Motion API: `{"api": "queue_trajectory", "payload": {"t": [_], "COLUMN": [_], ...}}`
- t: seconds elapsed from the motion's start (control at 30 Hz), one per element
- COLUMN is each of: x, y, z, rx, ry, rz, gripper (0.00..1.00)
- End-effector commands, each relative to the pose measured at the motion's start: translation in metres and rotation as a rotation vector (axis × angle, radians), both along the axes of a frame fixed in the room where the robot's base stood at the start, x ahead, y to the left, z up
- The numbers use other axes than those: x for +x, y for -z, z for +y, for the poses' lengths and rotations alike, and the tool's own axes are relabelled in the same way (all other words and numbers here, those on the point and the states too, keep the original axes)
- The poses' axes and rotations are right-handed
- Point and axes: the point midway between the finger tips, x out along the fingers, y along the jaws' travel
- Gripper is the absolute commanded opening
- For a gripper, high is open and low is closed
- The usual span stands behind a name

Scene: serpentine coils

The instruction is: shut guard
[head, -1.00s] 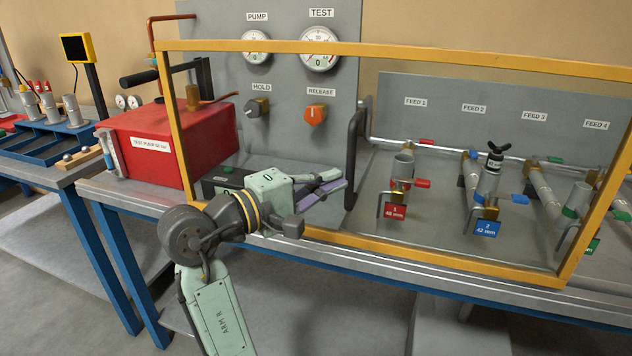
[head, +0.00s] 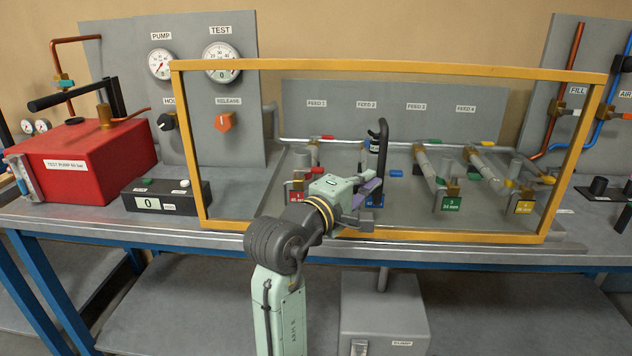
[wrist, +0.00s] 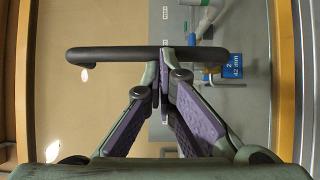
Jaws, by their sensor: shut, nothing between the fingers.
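The guard is a clear panel in a yellow frame (head: 390,66). It stands upright along the bench front, from near the HOLD knob to past FEED 4. Its dark bar handle (head: 382,152) stands upright in the head view, between FEED 2 and FEED 3. In the wrist view the handle (wrist: 110,54) lies across the picture. My gripper (head: 370,190) is shut and empty, with its purple fingers at the handle's lower part. In the wrist view the gripper tips (wrist: 164,68) meet the bar's outline; I cannot tell whether they touch it.
Behind the guard are feed pipes with a red tag (head: 296,196), a green tag (head: 447,202) and a yellow tag (head: 523,207). Left of it are a counter box (head: 150,203) and a red test pump (head: 85,157). Copper and blue pipes (head: 566,90) stand at right.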

Motion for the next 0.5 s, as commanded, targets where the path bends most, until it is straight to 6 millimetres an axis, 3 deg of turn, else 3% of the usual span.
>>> {"api": "queue_trajectory", "payload": {"t": [0.03,0.2,0.5], "x": [-0.001,-0.003,-0.005], "y": [0.0,0.001,0.001], "z": [-0.019,-0.059,-0.095], "rx": [0.001,0.0,0.0], "ry": [0.008,0.005,-0.002], "rz": [0.001,0.001,0.004], "gripper": [0.0,0.0,0.0]}}
